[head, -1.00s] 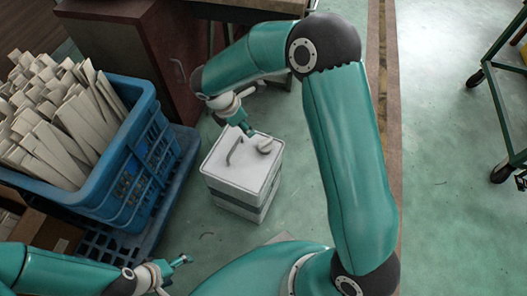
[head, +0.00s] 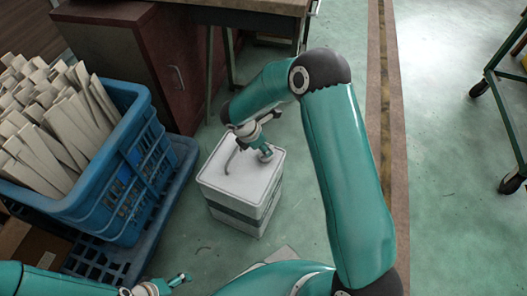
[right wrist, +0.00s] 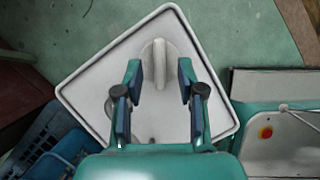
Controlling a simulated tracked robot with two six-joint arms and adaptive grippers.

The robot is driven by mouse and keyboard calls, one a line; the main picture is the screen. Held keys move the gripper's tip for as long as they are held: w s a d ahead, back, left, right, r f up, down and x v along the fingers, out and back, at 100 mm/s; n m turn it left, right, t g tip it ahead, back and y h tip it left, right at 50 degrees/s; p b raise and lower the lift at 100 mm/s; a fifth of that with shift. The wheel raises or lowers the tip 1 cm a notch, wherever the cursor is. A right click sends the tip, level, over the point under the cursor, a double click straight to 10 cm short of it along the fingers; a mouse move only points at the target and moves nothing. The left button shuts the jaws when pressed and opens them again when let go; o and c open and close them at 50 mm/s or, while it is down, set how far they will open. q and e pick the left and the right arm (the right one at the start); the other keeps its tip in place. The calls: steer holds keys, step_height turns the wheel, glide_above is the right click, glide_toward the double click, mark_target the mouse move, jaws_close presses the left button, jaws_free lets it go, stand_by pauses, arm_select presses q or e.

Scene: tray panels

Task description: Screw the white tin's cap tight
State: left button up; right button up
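The white tin (head: 222,185) stands on the green floor. It is square, with a grey band round its side and a curved grey handle (head: 232,157) on its lid. Its round white cap (right wrist: 158,48) with a raised ridge sits near one corner of the lid in the right wrist view. My right gripper (right wrist: 159,75) is open over the cap, one finger on each side of the ridge, with gaps between; its height above the cap is hard to tell. My left gripper (head: 184,278) is low at the left, away from the tin; its fingers are too small to read.
A blue crate (head: 140,165) full of pale wooden slats stands on a blue pallet (head: 105,262) left of the tin. A dark red cabinet (head: 150,60) and a workbench (head: 255,8) are behind. A green cart (head: 507,120) is at the far right. Floor right of the tin is clear.

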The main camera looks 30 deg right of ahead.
steer(key=shift+x, duration=0.75)
steer(key=shift+c, duration=0.3)
jaws_close()
steer(key=shift+a, duration=0.2)
steer(key=shift+d, duration=0.3)
